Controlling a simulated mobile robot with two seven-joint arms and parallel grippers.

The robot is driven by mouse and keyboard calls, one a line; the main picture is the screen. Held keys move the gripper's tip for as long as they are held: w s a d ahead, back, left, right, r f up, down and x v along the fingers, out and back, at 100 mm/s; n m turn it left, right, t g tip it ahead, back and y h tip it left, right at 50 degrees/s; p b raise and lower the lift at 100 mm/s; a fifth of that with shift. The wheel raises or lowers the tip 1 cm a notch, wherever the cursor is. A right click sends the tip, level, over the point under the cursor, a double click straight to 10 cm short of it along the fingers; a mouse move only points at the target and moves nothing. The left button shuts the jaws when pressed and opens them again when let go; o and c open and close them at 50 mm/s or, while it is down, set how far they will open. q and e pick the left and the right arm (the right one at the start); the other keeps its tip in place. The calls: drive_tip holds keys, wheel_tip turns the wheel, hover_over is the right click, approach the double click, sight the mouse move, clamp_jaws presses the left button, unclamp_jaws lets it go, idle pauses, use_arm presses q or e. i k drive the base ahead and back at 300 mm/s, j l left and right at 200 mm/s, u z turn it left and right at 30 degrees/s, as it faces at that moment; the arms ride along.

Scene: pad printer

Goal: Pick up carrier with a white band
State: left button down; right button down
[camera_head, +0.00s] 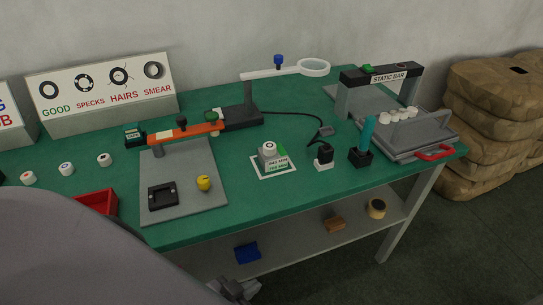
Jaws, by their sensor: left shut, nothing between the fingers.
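I cannot tell for certain which thing is the carrier with a white band. A grey block with a round white top (269,150) stands on a white-edged green card (274,172) at the middle of the green table. A black square holder (162,196) lies on the grey plate (190,208) at left, with no white band that I can make out. My left gripper (236,291) is low at the bottom edge, in front of the table and below its top, shut and empty, partly cut off by the frame. My right gripper is not in view.
Small white pads (66,169) stand at left near a red tray (97,203). An orange bar (185,133) spans above the grey plate. A magnifier (313,67) and a static bar (388,77) stand behind. A lower shelf (300,242) holds a blue bin (247,253).

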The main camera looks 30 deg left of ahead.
sight(272, 157)
drive_tip(key=i+l+u, duration=0.15)
drive_tip(key=u, duration=1.1)
drive_tip(key=i+l, duration=0.15)
drive_tip(key=l, duration=0.25)
drive_tip(key=i+l, duration=0.1)
drive_tip(key=l, duration=0.35)
